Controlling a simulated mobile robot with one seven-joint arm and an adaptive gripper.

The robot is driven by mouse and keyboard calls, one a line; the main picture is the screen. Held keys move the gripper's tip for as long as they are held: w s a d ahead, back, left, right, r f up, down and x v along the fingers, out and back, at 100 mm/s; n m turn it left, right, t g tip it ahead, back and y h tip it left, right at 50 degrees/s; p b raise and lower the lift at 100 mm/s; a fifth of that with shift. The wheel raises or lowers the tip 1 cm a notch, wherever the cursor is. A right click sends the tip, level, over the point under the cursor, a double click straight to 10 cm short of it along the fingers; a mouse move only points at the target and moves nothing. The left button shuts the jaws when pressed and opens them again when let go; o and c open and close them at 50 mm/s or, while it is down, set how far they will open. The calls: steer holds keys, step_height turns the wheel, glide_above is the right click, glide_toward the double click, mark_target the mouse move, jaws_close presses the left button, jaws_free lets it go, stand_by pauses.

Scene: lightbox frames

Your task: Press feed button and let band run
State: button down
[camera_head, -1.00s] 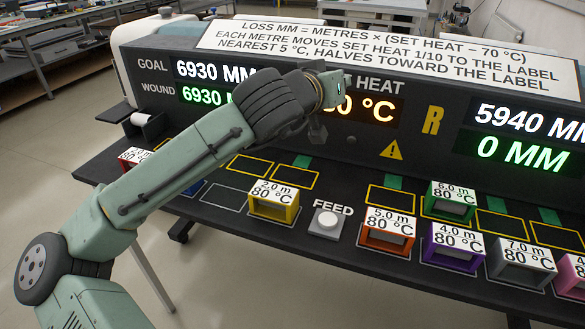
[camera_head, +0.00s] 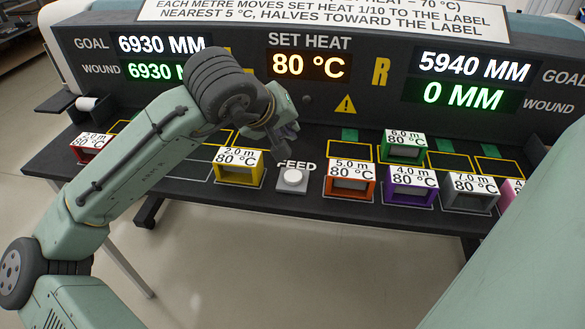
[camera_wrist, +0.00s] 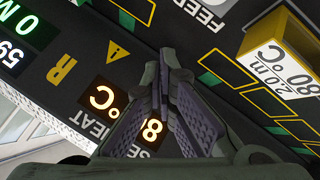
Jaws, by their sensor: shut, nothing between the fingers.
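The feed button (camera_head: 293,177) is a round white button on a grey plate at the front of the dark bench, with the word FEED behind it. Its edge and part of the label also show at the top of the wrist view (camera_wrist: 212,3). My gripper (camera_head: 283,148) is shut and empty, above the bench just behind and above the button, apart from it. In the wrist view the closed fingers (camera_wrist: 163,65) point toward the bench top. The display panel (camera_head: 310,66) reads set heat 80 °C, goal 6930 MM and wound 6930 on the left, and 5940 MM and 0 MM on the right.
A yellow block (camera_head: 238,178) marked 2.0 m stands left of the button, an orange block (camera_head: 349,190) marked 5.0 m right of it. Green (camera_head: 402,155), purple (camera_head: 411,196) and grey (camera_head: 470,202) blocks stand farther right. A red block (camera_head: 88,156) sits far left.

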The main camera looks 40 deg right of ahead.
mark_target(289, 175)
steer(key=shift+f+b, duration=3.45)
steer(key=shift+f, duration=0.9)
steer(key=shift+f, duration=0.4)
steer(key=shift+f+b, duration=0.5)
steer(key=shift+r, duration=0.1)
steer(key=shift+r+p, duration=0.85)
step_height(289, 175, up, 5)
steer(key=p, duration=0.4)
steer(key=shift+p, duration=0.3)
steer(key=shift+w+r, duration=0.1)
